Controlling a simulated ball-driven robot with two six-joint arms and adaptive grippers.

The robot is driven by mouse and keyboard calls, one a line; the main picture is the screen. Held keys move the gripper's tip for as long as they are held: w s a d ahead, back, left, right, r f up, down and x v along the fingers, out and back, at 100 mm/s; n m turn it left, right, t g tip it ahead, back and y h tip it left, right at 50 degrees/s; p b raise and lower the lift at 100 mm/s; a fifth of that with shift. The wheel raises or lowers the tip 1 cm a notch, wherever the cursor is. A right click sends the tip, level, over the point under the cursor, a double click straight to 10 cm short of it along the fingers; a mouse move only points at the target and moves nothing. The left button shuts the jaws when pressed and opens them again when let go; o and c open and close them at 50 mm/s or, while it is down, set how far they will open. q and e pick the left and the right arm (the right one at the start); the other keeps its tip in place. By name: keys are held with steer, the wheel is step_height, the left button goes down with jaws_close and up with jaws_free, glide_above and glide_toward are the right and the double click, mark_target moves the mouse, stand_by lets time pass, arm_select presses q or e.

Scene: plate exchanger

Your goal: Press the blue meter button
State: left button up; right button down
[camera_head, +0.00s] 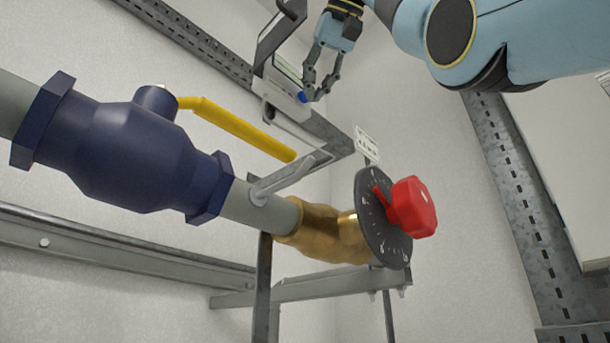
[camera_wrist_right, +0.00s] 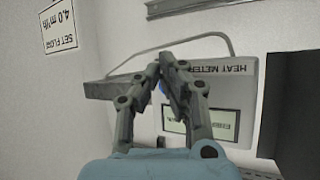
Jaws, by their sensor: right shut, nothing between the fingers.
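The blue meter button (camera_head: 303,97) shows as a small blue spot on the lower edge of the pale heat meter (camera_head: 283,92) in the head view. My right gripper (camera_head: 312,93) is shut and empty, with its fingertips right beside the button. I cannot tell whether they touch it. In the right wrist view the heat meter (camera_wrist_right: 235,85) has a "HEAT METER" label and a display. The shut right fingers (camera_wrist_right: 165,64) lie in front of it, and only a sliver of the blue button (camera_wrist_right: 163,88) shows between them. My left gripper is not in view.
Below the meter runs a pipe with a dark blue valve (camera_head: 120,155), a yellow lever (camera_head: 235,128), a brass fitting (camera_head: 325,235) and a red knob (camera_head: 412,207). Metal rails (camera_head: 110,245) line the walls. A "SET FLOW" sign (camera_wrist_right: 60,27) hangs beside the meter.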

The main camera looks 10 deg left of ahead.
steer(key=shift+s+d, duration=0.15)
steer(key=shift+d, duration=0.15)
steer(key=s+d+b, duration=0.1)
steer(key=d, duration=0.1)
steer(key=s+d+b, duration=0.1)
steer(key=s+d, duration=0.1)
stand_by(0.5)
stand_by(0.4)
